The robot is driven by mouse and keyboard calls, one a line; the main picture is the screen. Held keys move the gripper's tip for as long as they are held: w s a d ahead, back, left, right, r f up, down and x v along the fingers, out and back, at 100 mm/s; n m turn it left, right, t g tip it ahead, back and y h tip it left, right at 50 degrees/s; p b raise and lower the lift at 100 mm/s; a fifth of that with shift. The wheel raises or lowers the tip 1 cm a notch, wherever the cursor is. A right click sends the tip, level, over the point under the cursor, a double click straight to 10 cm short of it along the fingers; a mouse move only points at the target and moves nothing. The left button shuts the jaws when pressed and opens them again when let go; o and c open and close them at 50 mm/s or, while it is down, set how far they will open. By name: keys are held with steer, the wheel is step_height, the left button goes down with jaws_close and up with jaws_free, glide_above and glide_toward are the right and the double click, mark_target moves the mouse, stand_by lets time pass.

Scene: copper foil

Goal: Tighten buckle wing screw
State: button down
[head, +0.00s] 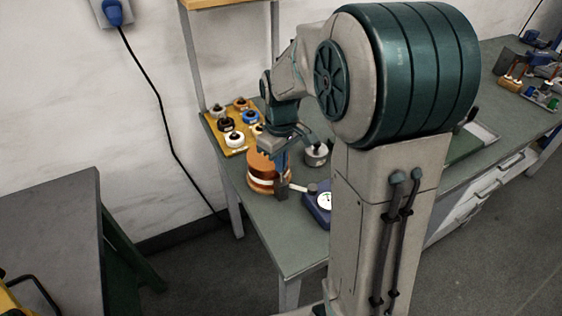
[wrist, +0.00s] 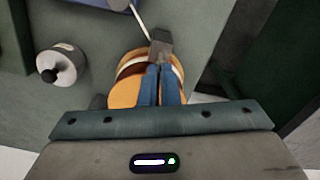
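A copper-coloured roll (head: 264,172) with a pale band around it stands near the front corner of the bench; it also shows in the wrist view (wrist: 124,93). A grey buckle block (wrist: 161,46) sits at the roll's edge. My gripper (head: 281,166) points down over the roll. In the wrist view its two blue fingers (wrist: 160,72) are close together, with their tips right at the block. The wing screw cannot be made out; the fingers hide that spot. I cannot tell whether they grip it.
A blue dial gauge (head: 318,205) stands to the right, its pale rod reaching the block. A grey-white round weight (head: 316,155) stands behind it. A yellow tray (head: 216,122) with several spools lies at the back left. The bench's front corner (head: 285,255) is clear.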

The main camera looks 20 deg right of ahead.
steer(key=m, duration=0.5)
steer(key=shift+f+m, duration=0.1)
steer(key=shift+m, duration=0.2)
steer(key=m, duration=0.5)
steer(key=shift+s, duration=0.1)
steer(key=m, duration=0.5)
steer(key=shift+m, duration=0.4)
steer(key=m, duration=0.5)
steer(key=shift+m, duration=0.4)
steer(key=c, duration=1.7)
jaws_free()
